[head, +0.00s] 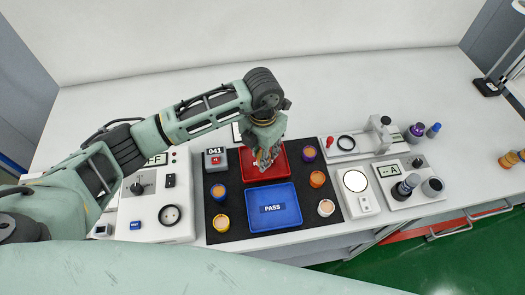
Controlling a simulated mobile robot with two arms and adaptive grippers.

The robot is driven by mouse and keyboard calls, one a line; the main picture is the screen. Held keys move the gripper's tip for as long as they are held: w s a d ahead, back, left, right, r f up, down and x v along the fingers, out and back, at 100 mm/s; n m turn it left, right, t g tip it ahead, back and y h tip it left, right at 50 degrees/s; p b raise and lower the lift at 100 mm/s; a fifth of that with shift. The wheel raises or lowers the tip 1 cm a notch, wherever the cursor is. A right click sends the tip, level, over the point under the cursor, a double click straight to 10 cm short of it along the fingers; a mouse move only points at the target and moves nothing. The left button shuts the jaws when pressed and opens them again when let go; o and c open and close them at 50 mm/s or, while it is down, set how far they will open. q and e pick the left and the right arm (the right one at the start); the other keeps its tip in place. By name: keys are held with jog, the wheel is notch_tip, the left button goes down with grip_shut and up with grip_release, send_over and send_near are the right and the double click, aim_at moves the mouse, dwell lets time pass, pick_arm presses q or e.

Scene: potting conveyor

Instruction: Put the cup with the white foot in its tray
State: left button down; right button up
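The cup with the white foot (326,207) stands on the black mat (233,167), right of the blue PASS tray (273,208). A red tray (250,174) lies behind the blue one, its label partly hidden by my gripper. My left gripper (264,163) points down over the red tray, left of and behind the white-footed cup and apart from it. Its fingers are small and bunched in view, so I cannot tell whether they are open. No cup clearly shows in it. My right gripper is not in view.
Purple (308,153) and orange (317,179) cups stand right of the trays; blue (218,191) and yellow (221,223) cups stand left.

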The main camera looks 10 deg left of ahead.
pick_arm(q)
jog(key=shift+f, duration=0.2)
jog(key=c, duration=1.7)
grip_release()
jog(key=shift+r, duration=0.1)
jog(key=shift+c, duration=0.2)
jog(key=o, duration=0.3)
jog(key=shift+o, duration=0.2)
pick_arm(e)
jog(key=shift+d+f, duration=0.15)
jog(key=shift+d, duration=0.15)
